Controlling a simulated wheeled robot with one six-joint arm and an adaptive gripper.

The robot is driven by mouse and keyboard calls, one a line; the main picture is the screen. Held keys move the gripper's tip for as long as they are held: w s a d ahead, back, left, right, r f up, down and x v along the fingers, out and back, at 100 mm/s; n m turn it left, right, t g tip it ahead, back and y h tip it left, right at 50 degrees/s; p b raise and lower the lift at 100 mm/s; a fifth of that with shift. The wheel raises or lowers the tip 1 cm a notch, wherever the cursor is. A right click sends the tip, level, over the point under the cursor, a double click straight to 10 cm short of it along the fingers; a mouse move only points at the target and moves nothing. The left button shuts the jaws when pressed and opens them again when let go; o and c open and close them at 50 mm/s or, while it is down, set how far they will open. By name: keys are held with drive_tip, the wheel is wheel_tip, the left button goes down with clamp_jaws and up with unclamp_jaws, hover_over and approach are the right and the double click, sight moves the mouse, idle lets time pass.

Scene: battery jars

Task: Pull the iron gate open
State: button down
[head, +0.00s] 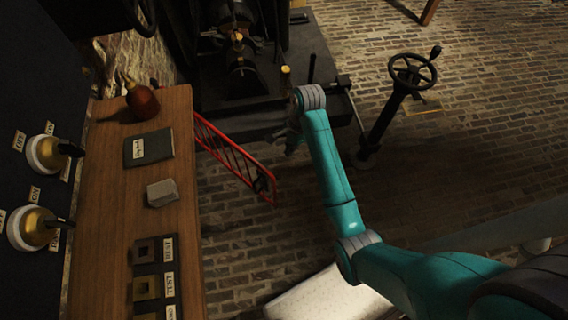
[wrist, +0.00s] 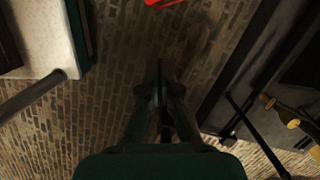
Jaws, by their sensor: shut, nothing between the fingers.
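The iron gate (head: 235,155) is a low red barred frame in the head view. It runs from beside the wooden bench out over the brick floor, and a dark latch or handle sits near its free end. A small red piece, likely the gate (wrist: 163,2), shows at the top edge of the wrist view. My gripper (head: 287,140) is to the right of the gate in the head view, apart from it. In the wrist view my gripper (wrist: 160,75) points over bare brick floor, its fingers together and empty.
A wooden bench (head: 187,250) at left holds a red-brown flask (head: 142,102), a dark book (head: 148,148) and a grey block (head: 162,192). Dark machinery (head: 245,85) stands behind the gate. A handwheel on a post (head: 412,75) stands at right. Brick floor is open around the gate.

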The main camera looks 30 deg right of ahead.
drive_tip(key=a+f+n, duration=0.1)
drive_tip(key=a+f, duration=0.4)
drive_tip(key=f, duration=0.4)
drive_tip(key=shift+s, duration=0.45)
drive_tip(key=shift+f, duration=0.1)
